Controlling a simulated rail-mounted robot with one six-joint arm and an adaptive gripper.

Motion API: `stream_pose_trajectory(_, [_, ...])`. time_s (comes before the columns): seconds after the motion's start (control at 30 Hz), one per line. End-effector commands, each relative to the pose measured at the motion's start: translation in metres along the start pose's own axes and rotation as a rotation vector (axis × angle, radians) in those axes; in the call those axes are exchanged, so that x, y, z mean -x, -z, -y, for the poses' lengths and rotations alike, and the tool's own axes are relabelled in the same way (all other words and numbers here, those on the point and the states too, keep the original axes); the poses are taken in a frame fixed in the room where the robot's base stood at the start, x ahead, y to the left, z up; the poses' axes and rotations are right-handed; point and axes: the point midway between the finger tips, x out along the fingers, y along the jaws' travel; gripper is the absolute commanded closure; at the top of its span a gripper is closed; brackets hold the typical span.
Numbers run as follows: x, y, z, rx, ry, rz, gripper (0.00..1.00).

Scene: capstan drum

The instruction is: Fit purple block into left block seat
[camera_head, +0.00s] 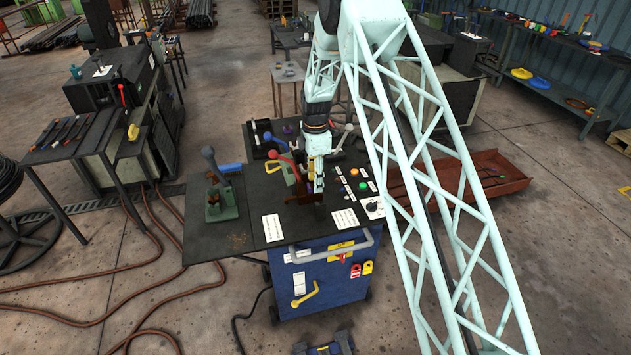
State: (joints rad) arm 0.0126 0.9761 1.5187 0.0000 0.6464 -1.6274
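A small purple piece (287,129) shows at the back of the dark worktop (250,205), behind the red-handled levers. It may be the purple block, but it is too small to be sure. My gripper (314,190) points down over the middle of the worktop, in front of and to the right of the purple piece. Whether its fingers are open or hold something is too small to tell. A brown piece (300,195) stands beside the fingers. The left block seat cannot be made out; levers and my arm cover part of the worktop.
A red-handled lever (277,155) and a grey-handled lever (344,135) rise near my gripper. A green vise-like fixture (221,203) with a grey handle stands on the left side table. Buttons and a dial (373,206) lie at right. The front left worktop is fairly clear.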

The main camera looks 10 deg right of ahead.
Motion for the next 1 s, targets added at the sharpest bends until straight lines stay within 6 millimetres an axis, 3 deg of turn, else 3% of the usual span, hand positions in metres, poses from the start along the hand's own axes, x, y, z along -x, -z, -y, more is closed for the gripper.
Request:
stream_pose_trajectory(0.47, [0.010,0.000,0.000,0.000,-0.001,0.000,0.64])
stream_pose_trajectory(1.0, [0.078,0.000,-0.001,0.000,-0.002,0.000,0.64])
